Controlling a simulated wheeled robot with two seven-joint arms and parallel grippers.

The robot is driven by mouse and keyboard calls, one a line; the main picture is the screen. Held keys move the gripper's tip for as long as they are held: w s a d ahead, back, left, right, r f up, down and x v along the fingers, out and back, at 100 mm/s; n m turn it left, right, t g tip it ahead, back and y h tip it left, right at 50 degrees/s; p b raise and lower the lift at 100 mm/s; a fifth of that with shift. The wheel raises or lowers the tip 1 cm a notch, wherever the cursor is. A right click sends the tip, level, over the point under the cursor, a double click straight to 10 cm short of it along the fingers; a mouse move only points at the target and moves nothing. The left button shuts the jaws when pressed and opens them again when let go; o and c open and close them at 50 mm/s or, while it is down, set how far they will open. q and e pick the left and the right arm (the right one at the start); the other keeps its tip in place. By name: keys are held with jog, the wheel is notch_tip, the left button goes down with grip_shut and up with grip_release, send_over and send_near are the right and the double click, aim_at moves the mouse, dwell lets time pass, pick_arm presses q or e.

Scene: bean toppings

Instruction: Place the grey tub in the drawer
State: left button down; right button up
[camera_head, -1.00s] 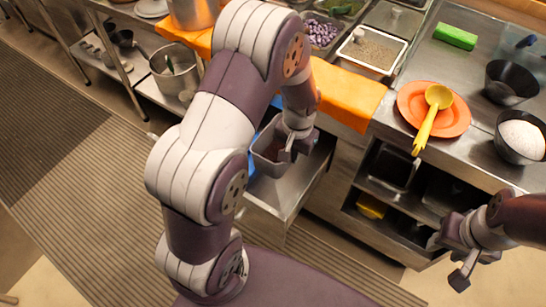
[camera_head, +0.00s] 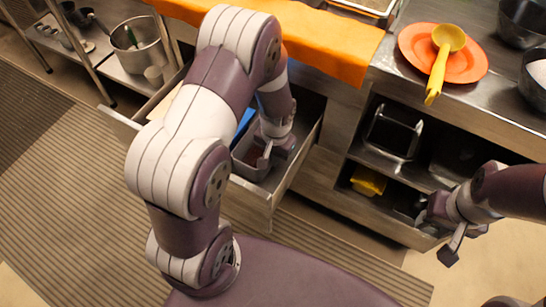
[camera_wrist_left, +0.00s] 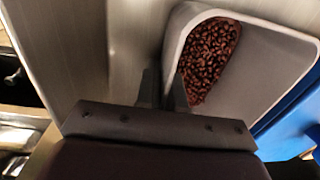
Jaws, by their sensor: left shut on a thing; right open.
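The grey tub (camera_head: 250,168) is inside the open drawer (camera_head: 262,198), near the drawer's right end in the head view. The left wrist view shows the tub (camera_wrist_left: 262,75) with brown beans (camera_wrist_left: 208,58) in it. My left gripper (camera_head: 264,158) is shut on the tub's rim, and its fingers also show in the left wrist view (camera_wrist_left: 163,92). Whether the tub rests on the drawer floor is hidden. My right gripper (camera_head: 448,240) is open and empty at the right, in front of the lower shelves.
A blue thing (camera_wrist_left: 292,120) lies beside the tub in the drawer. An orange cloth (camera_head: 330,45) hangs over the counter edge above. An orange plate (camera_head: 470,62) with a yellow ladle (camera_head: 440,70) is on the counter. A pot (camera_head: 137,42) stands on the left shelf.

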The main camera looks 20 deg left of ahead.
pick_arm(q)
jog(key=shift+r, duration=0.1)
jog(key=c, duration=1.7)
grip_release()
jog(key=o, duration=0.4)
jog(key=shift+o, duration=0.2)
notch_tip(320, 180, up, 13)
jog(key=p, duration=0.5)
jog(key=s+d+r+t, duration=0.1)
jog(key=s+d+r, duration=0.1)
jog(key=s+r, duration=0.4)
jog(key=s, duration=0.3)
jog(key=shift+n+h, duration=0.3)
